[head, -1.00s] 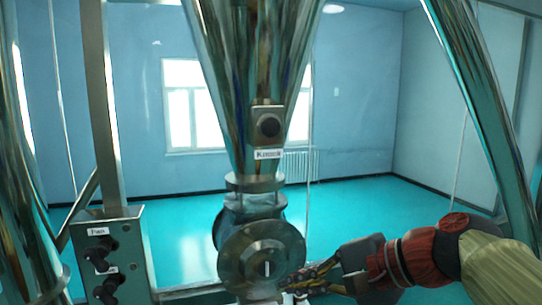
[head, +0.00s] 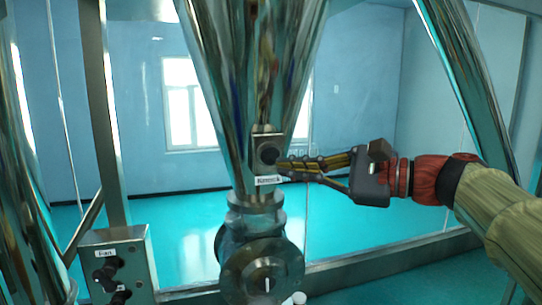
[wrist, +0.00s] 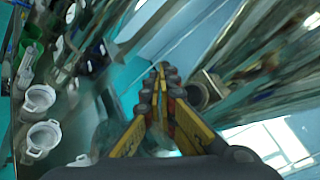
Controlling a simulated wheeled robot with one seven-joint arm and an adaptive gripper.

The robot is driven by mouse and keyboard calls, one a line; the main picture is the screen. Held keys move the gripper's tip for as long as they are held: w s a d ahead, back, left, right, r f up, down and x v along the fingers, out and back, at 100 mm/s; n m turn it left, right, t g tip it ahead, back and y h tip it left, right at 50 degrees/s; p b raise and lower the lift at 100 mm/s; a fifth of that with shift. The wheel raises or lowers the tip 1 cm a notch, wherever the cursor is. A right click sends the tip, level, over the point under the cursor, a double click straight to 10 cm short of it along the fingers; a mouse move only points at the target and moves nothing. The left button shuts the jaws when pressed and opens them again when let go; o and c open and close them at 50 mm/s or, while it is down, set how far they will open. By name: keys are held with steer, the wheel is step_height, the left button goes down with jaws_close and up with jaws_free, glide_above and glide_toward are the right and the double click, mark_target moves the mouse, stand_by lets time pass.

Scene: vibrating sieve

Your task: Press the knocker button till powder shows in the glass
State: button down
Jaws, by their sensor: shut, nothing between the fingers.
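The knocker button (head: 267,153) is a dark round knob in a metal plate on the front of the shiny steel cone, above a label. It also shows in the wrist view as a dark ring (wrist: 205,90), to the right of the fingers. My gripper (head: 282,166) is shut and empty, its fingertips at the lower right edge of the button. I cannot tell whether they touch it. Below the cone is a round metal flange (head: 262,270) with a white mark. I cannot make out a glass with powder in it.
A control box (head: 118,262) with a "Fan" label and dark knobs stands at the lower left. Steel posts rise at left and right. The wrist view shows several white cups (wrist: 41,98) at the left. Open floor lies behind the cone.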

mark_target(263, 154)
steer(key=w+a+p, duration=0.2)
steer(key=w+p, duration=0.1)
steer(key=w, duration=0.5)
steer(key=shift+w+a, duration=0.2)
steer(key=shift+w, duration=0.05)
stand_by(1.4)
steer(key=shift+w+a, duration=0.1)
steer(key=shift+w, duration=0.35)
steer(key=shift+w+a+p, duration=0.2)
steer(key=shift+w+p, duration=0.2)
steer(key=shift+w, duration=0.35)
stand_by(1.3)
steer(key=shift+s+d+b, duration=0.25)
steer(key=shift+s+b, duration=0.4)
steer(key=shift+s, duration=0.5)
